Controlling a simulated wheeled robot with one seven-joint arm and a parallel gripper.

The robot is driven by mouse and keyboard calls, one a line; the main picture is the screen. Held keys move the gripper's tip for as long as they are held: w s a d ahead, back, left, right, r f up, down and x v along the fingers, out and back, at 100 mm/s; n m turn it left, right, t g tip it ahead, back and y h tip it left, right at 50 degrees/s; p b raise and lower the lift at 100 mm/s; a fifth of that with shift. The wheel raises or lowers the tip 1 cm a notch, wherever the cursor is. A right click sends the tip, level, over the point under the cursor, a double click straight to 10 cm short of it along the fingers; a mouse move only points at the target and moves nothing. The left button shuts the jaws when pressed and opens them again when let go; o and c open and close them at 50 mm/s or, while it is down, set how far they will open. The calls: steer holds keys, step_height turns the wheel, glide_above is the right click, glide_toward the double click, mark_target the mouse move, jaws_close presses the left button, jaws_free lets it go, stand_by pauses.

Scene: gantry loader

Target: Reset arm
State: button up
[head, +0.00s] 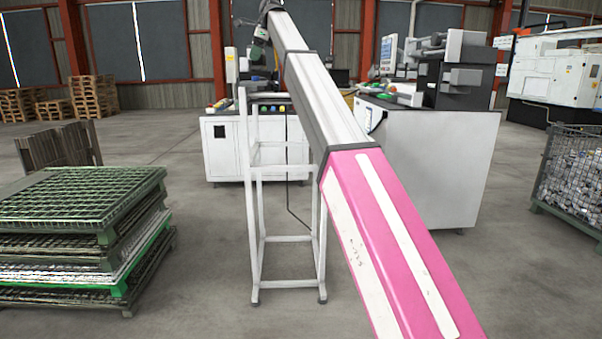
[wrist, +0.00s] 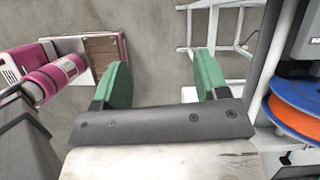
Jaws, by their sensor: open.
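My gripper (wrist: 162,72) shows in the wrist view with its two green fingers wide apart. Nothing is between the fingers; bare grey concrete floor shows in the gap beyond them. In the head view the gripper cannot be made out clearly.
A white tube stand (head: 252,200) is in the middle; its rails also show in the wrist view (wrist: 222,30). A blue and orange spool (wrist: 297,105) is close right of the gripper. Stacked green pallets (head: 80,200) stand left, grey-white machines (head: 440,150) behind, a mesh bin (head: 572,170) right.

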steer(key=s+d+f+n+h, duration=0.1)
steer(key=s+d+f+n, duration=0.35)
steer(key=f, duration=1.15)
steer(key=s+d+f, duration=0.1)
steer(key=d+f, duration=0.7)
steer(key=f, duration=0.8)
steer(key=s+d+f+n+h, duration=0.1)
steer(key=s+d+f+n, duration=0.35)
steer(key=f, duration=1.15)
steer(key=s+d+f+n, duration=0.2)
steer(key=s+d+f, duration=0.4)
steer(key=s+f, duration=0.3)
steer(key=s+d+f+n+h, duration=0.1)
steer(key=s+d+f+n, duration=0.2)
steer(key=s+d+f, duration=0.4)
steer(key=s+d+f+n+h, duration=0.1)
steer(key=s+d+f, duration=0.5)
steer(key=s+f, duration=0.7)
steer(key=shift+s+d+f+n+t, duration=0.25)
steer(key=shift+s+n, duration=0.2)
steer(key=shift+n, duration=0.25)
